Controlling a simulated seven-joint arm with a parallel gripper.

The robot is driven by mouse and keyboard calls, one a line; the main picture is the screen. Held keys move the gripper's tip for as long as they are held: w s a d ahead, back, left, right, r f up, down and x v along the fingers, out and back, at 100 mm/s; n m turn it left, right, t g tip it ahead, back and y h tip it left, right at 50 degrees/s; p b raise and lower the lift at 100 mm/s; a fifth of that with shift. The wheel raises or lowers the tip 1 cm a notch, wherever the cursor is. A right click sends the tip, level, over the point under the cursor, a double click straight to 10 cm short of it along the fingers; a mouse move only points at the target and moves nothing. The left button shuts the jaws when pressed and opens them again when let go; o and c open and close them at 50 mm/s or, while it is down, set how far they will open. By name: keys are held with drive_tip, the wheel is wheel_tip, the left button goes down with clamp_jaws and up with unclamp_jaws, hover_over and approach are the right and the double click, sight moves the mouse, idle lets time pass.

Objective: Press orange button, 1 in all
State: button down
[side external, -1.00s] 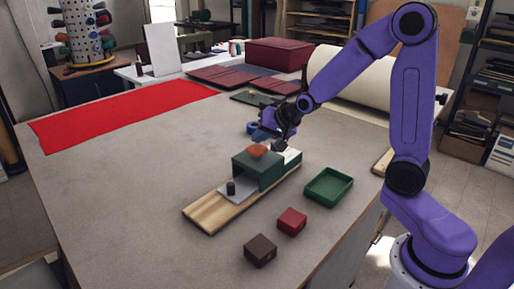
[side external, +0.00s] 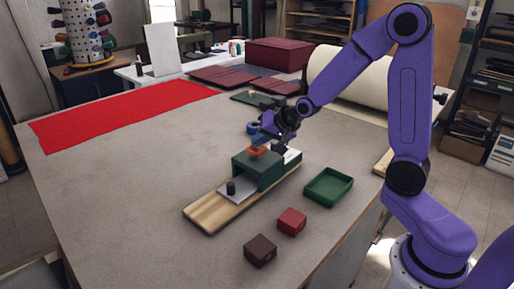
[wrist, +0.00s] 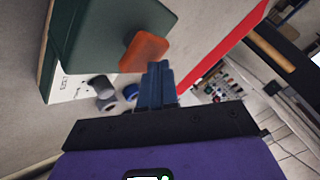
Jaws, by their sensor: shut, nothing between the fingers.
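The orange button (side external: 257,152) sits on top of a green box-shaped housing (side external: 250,168) mounted on a wooden board (side external: 208,212). In the wrist view the orange button (wrist: 144,52) stands out from the green housing (wrist: 95,40). My gripper (side external: 262,139) is shut and empty, just above and behind the button in the side view. In the wrist view its blue fingertips (wrist: 157,70) are close beside the button's edge. I cannot tell whether they touch it.
A black knob (side external: 231,187) stands on a light plate at the board's front. A green tray (side external: 328,186), a red block (side external: 291,221) and a dark brown block (side external: 260,251) lie to the right and front. A blue tape roll (side external: 252,128) lies behind. The table's left is clear up to the red cloth (side external: 125,112).

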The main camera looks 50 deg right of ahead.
sight(260, 148)
drive_tip(key=shift+f, duration=0.65)
idle(0.5)
drive_tip(key=shift+r, duration=1.25)
drive_tip(key=shift+r, duration=2.55)
